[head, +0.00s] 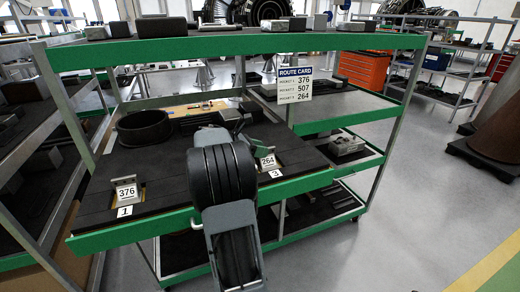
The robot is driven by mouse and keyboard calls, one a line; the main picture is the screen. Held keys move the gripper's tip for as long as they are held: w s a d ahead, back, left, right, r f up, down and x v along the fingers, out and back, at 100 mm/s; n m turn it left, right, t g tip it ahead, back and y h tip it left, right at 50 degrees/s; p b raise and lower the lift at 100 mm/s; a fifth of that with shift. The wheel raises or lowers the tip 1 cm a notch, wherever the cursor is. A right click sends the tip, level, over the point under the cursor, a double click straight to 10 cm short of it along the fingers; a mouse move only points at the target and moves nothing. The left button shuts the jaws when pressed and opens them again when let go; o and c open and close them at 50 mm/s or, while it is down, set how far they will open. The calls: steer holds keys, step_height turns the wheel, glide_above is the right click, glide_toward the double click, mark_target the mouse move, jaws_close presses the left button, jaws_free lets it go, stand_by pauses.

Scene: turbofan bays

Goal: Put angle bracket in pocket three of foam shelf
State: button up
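The foam shelf (95,200) is the dark, green-edged middle shelf of a rack. A metal angle bracket labelled 376 (126,190) sits in the cutout marked 1 at the left. A piece labelled 264 (268,161) stands by the cutout marked 3, right of my arm. Its lower part and seating are too small to tell. My arm reaches over the shelf's front edge and hides the middle of the foam, where a second pocket's number does not show.
A route card (294,83) hangs from the top shelf, listing 376, 507 and 264. A black round bin (144,127) sits at the back left of the foam shelf. Open floor (410,210) lies right.

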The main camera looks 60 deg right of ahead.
steer(key=b+v, duration=0.1)
steer(key=v, duration=1.1)
steer(key=shift+r, duration=0.15)
stand_by(0.4)
